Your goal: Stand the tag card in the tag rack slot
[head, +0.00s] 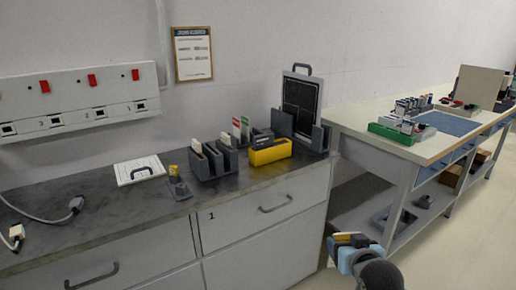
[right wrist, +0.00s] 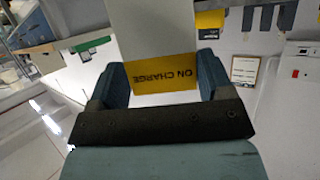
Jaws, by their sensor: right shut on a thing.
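My right gripper (head: 352,248) is shut on the tag card (head: 352,238), in front of the cabinet at the lower right of the head view. In the right wrist view the tag card (right wrist: 160,73) sits between the fingers of my right gripper (right wrist: 161,84). It has a white part and a yellow band reading "ON CHARGE", seen upside down. A dark grey slotted rack (head: 214,163) stands on the counter, apart from the gripper, with pale cards at its left. I cannot tell for sure whether this is the tag rack. My left gripper is out of view.
A yellow box (head: 270,153) stands right of the grey rack, near cards with red and green tops. A white board (head: 139,170) and a small dark stand (head: 177,185) are to the left. A workbench (head: 375,145) with green trays stands right.

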